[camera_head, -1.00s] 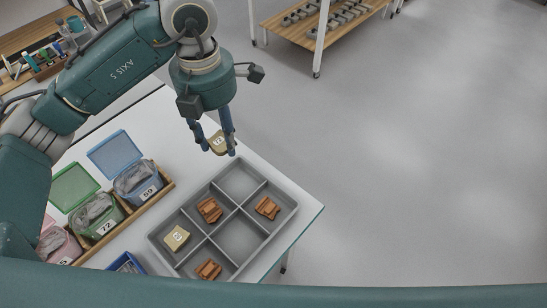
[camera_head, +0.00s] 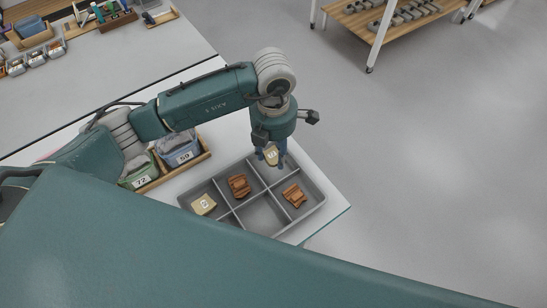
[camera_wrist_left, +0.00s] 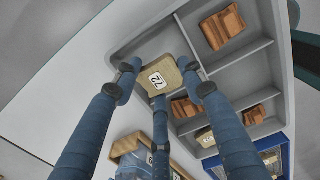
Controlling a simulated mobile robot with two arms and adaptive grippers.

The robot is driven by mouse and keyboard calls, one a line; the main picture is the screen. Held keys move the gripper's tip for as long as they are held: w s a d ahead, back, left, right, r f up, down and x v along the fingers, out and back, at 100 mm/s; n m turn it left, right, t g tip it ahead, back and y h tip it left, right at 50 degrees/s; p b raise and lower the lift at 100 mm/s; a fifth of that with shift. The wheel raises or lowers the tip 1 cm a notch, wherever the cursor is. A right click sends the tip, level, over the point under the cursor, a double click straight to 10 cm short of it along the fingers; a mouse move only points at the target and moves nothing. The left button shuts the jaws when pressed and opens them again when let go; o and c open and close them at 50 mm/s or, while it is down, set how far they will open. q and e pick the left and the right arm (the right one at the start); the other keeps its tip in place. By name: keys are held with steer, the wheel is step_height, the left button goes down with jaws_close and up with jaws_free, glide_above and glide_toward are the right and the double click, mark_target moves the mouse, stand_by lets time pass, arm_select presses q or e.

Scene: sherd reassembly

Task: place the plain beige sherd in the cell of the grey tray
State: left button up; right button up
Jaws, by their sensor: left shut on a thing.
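The plain beige sherd with a label reading 72 (camera_wrist_left: 158,78) is between the fingers of my left gripper (camera_head: 270,156). The gripper is shut on it. In the head view the sherd (camera_head: 271,154) shows over the far cell of the grey tray (camera_head: 262,214). In the left wrist view the sherd lies over an empty corner cell of the tray (camera_wrist_left: 232,74); its exact height above the cell floor is hard to tell. My right gripper is not in view.
Ridged orange-brown sherds (camera_head: 239,186) (camera_head: 294,195) sit in other cells. Another beige labelled sherd (camera_head: 203,204) sits in the left cell. The table edge is close on the right.

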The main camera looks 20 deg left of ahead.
mark_target(274, 155)
arm_select(q)
step_height(274, 155, down, 4)
steer(key=shift+f, duration=0.1)
steer(key=shift+f, duration=0.2)
steer(key=o, duration=1)
steer(key=shift+c, duration=0.2)
